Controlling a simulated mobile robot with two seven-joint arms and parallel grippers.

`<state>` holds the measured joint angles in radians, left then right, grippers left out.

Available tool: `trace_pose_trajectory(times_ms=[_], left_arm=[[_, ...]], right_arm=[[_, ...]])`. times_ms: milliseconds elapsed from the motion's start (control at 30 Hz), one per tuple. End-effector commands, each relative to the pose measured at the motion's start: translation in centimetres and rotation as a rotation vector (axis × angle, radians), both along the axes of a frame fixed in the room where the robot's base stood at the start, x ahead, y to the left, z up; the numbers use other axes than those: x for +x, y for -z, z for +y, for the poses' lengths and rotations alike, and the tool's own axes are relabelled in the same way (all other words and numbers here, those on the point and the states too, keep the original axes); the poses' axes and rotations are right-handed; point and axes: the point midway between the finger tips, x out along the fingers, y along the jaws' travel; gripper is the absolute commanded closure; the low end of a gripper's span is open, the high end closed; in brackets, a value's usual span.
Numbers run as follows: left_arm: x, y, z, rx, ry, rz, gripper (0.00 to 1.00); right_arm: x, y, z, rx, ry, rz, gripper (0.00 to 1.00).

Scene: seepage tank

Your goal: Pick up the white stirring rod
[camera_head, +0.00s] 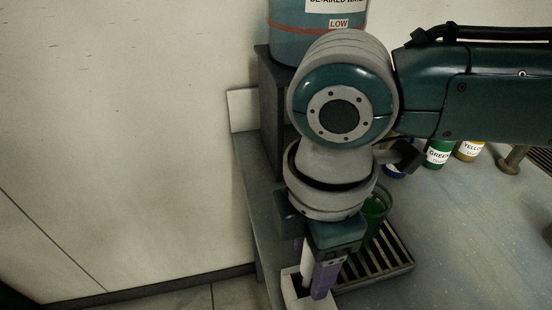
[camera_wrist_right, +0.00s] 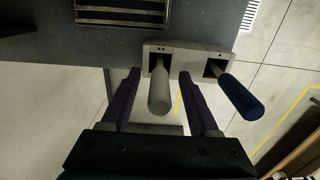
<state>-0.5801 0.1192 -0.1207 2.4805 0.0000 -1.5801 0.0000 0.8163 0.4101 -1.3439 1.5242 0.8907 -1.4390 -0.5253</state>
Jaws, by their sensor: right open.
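The white stirring rod (camera_wrist_right: 160,92) stands in one opening of a pale holder (camera_wrist_right: 188,56) at the bench edge. In the right wrist view it lies between the two purple fingers of my right gripper (camera_wrist_right: 159,76), with a gap on each side. In the head view my right gripper (camera_head: 313,265) points down over the holder (camera_head: 290,284), with part of the white rod (camera_head: 307,268) showing between its fingers. The right gripper is open and empty. My wrist hides much of the rod and holder in the head view. My left gripper is not in view.
A blue-handled tool (camera_wrist_right: 241,98) stands in the holder's other opening, close beside the right finger. A slotted drain grate (camera_head: 390,258) and a green cup (camera_head: 376,203) are nearby. Green (camera_head: 438,153) and yellow (camera_head: 470,150) bottles stand behind. A wall (camera_head: 130,140) is at left.

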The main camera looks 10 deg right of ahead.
Motion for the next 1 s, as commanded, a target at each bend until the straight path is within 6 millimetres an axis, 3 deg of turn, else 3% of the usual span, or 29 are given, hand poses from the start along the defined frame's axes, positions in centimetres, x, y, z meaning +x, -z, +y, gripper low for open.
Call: trace_pose_trajectory(times_ms=[67, 600, 1000], left_arm=[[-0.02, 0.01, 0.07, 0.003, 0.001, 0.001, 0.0], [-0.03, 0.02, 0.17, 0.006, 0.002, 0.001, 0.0], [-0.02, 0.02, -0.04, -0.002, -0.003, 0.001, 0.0]], right_arm=[[0.0, -0.03, 0.01, 0.0, 0.0, 0.0, 0.39], [0.0, -0.07, 0.01, 0.0, 0.0, 0.0, 0.99], [0.0, -0.07, 0.01, 0.0, 0.0, 0.0, 1.0]])
